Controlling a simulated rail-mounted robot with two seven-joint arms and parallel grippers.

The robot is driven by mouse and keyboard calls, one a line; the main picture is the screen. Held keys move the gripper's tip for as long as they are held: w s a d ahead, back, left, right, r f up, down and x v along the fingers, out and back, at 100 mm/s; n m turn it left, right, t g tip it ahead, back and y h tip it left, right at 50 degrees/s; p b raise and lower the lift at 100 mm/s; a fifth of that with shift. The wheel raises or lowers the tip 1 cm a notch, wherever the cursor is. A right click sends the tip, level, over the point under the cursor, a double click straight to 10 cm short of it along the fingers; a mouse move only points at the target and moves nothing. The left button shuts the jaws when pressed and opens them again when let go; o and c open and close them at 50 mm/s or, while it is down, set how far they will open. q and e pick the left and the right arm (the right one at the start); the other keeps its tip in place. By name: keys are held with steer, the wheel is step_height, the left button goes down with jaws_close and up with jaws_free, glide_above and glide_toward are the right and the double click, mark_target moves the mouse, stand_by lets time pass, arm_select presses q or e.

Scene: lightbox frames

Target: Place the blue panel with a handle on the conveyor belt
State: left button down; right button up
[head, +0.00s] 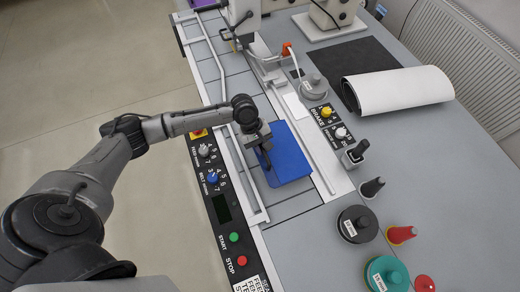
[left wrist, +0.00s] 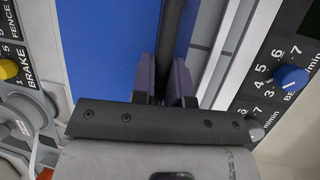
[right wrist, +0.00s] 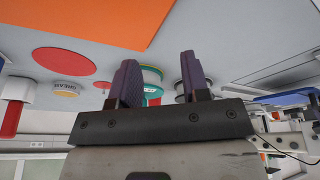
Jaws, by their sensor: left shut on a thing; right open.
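The blue panel (head: 286,154) lies over the grey segmented conveyor belt (head: 236,88) in the head view. Whether it rests fully on the belt cannot be told. My left gripper (head: 264,158) is at the panel's left part, shut on its dark handle. In the left wrist view the blue panel (left wrist: 115,45) fills the left and middle, and the dark handle (left wrist: 172,40) stands between the purple fingers of the left gripper (left wrist: 166,85). My right gripper (right wrist: 157,85) shows only in the right wrist view, open and empty.
The control strip (head: 222,207) with knobs and buttons runs along the belt's left side. A white roll (head: 400,90) lies on a dark mat at the right. Dark, red and green round items (head: 388,272) stand at the lower right. A machine head (head: 243,12) stands over the belt's far end.

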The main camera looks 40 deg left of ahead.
arm_select(q)
steer(key=shift+w+a+f, duration=0.25)
steer(key=shift+a+f, duration=0.15)
steer(key=shift+a, duration=0.25)
steer(key=shift+f, duration=2.05)
steer(key=c, duration=1.1)
jaws_free()
steer(key=shift+r, duration=0.1)
